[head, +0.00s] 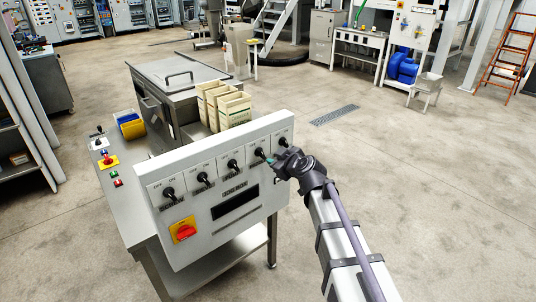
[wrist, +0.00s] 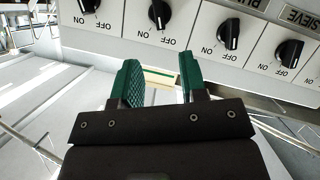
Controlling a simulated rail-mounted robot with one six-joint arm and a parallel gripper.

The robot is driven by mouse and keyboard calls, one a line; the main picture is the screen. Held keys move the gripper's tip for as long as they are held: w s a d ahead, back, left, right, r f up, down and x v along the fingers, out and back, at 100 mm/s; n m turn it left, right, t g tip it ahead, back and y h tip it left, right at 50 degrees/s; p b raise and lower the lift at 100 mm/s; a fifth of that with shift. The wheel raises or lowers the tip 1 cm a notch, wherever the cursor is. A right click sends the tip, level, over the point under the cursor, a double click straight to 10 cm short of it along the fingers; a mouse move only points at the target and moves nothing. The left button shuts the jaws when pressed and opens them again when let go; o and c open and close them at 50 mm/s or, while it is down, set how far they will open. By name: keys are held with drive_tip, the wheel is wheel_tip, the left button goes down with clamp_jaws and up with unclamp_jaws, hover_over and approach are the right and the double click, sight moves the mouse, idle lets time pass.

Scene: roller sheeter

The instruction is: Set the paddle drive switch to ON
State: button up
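A light grey control panel (head: 225,172) carries a row of black rotary knobs, each marked OFF and ON. The knob labels are too small or cut off to tell which is the paddle drive switch; one reads SIEVE beside the rightmost wrist-view knob (wrist: 289,53). My gripper (head: 272,160) is in front of the panel's right end, near the two rightmost knobs (head: 260,154). In the wrist view its green fingers (wrist: 158,62) are apart with nothing between them. One knob (wrist: 159,14) lies beyond the gap, apart from the fingertips.
A red emergency knob on a yellow plate (head: 183,231) and a dark display (head: 235,204) sit lower on the panel. Cream cartons (head: 228,106) stand behind it. A side control box with buttons (head: 108,160) is at left.

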sight(262, 153)
drive_tip(key=b+x, duration=0.3)
drive_tip(key=x, duration=0.7)
drive_tip(key=shift+f, duration=0.1)
clamp_jaws()
